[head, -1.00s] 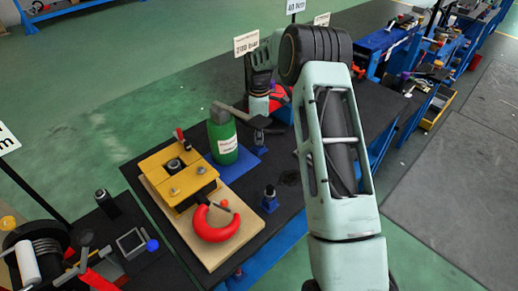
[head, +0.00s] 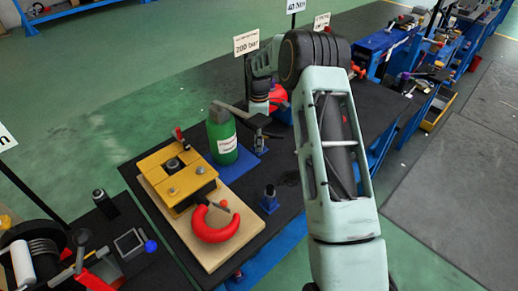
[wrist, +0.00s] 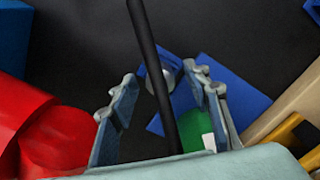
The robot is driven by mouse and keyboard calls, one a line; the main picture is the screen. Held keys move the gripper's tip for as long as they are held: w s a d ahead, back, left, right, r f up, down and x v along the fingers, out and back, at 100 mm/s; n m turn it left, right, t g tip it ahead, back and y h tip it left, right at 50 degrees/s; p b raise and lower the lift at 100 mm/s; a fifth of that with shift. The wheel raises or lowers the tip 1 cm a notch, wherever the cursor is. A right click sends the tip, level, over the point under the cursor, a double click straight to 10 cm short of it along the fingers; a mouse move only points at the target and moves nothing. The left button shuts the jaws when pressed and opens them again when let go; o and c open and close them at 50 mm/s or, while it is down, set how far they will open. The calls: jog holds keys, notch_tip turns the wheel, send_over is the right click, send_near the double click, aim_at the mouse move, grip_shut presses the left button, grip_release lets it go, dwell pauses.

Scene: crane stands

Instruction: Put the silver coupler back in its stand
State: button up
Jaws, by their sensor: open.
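My gripper (wrist: 162,77) is open, with nothing held between its fingers. In the wrist view, a small round silver piece (wrist: 164,73) shows between the fingertips, over a blue plate (wrist: 243,98). I cannot tell whether it is the coupler, or how far below the fingers it is. A thin black bar crosses in front of it. In the head view, a small blue stand (head: 269,202) with a dark top is upright on the black bench, right of the red shackle. Whether a coupler is in it is too small to tell.
A green bottle (head: 221,140) stands beside my gripper, with a lever above it. A wooden board (head: 215,257) carries a yellow block (head: 178,180) and a red shackle (head: 215,226). A sign (head: 246,42) stands behind. Bare black bench (head: 285,160) lies right of the bottle.

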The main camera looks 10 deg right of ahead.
jog(key=shift+r+p, duration=1.4)
jog(key=shift+r, duration=1.15)
notch_tip(320, 180, up, 12)
